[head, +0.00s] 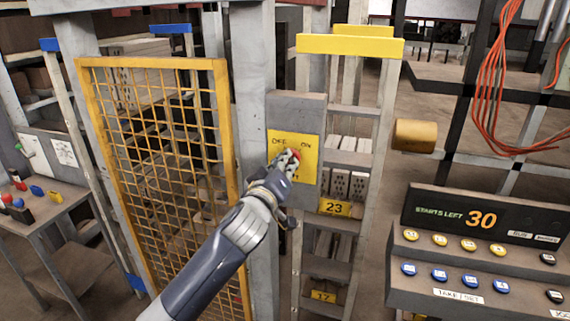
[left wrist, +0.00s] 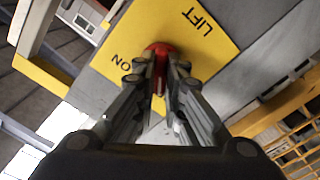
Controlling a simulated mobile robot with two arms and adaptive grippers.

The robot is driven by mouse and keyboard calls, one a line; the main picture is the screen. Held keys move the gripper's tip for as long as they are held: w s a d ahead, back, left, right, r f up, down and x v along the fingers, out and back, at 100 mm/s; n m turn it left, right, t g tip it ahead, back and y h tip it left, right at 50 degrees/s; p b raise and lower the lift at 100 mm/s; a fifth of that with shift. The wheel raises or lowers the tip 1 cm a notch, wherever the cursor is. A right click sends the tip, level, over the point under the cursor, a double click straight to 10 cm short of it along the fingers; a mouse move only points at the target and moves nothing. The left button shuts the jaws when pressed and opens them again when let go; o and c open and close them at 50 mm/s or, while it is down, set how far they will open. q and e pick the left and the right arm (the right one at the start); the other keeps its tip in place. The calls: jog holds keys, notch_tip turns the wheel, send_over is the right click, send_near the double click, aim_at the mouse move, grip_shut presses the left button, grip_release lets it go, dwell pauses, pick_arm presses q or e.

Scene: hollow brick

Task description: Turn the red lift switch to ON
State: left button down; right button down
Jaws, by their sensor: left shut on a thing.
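The red lift switch (head: 294,154) sits on a yellow plate (head: 307,172) marked OFF at left and ON at right, fixed to a grey box (head: 296,102) on a post. In the head view the knob is mostly hidden by my left gripper (head: 286,160). In the left wrist view the red switch (left wrist: 158,50) is between the fingertips of my left gripper (left wrist: 160,75), which is shut on it. The plate (left wrist: 215,35) shows the words LIFT and ON there. The knob's exact pointing direction is hard to tell. My right gripper is not in view.
A yellow mesh gate (head: 160,62) stands left of the post. A ladder-like frame with a yellow top bar (head: 350,46) stands just right of the box. A console (head: 480,262) with a display reading STARTS LEFT 30 is at right.

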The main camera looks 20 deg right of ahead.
pick_arm(q)
jog(key=shift+s+d+f+m+p, duration=0.15)
jog(key=shift+m+p, duration=0.3)
jog(key=shift+m, duration=3.65)
jog(key=shift+s+d+r+m+p, duration=0.1)
jog(key=shift+m+p, duration=0.35)
jog(key=shift+m, duration=3.65)
jog(key=c, duration=1.7)
grip_release()
jog(key=v, duration=1.2)
jog(key=shift+w+f, duration=0.15)
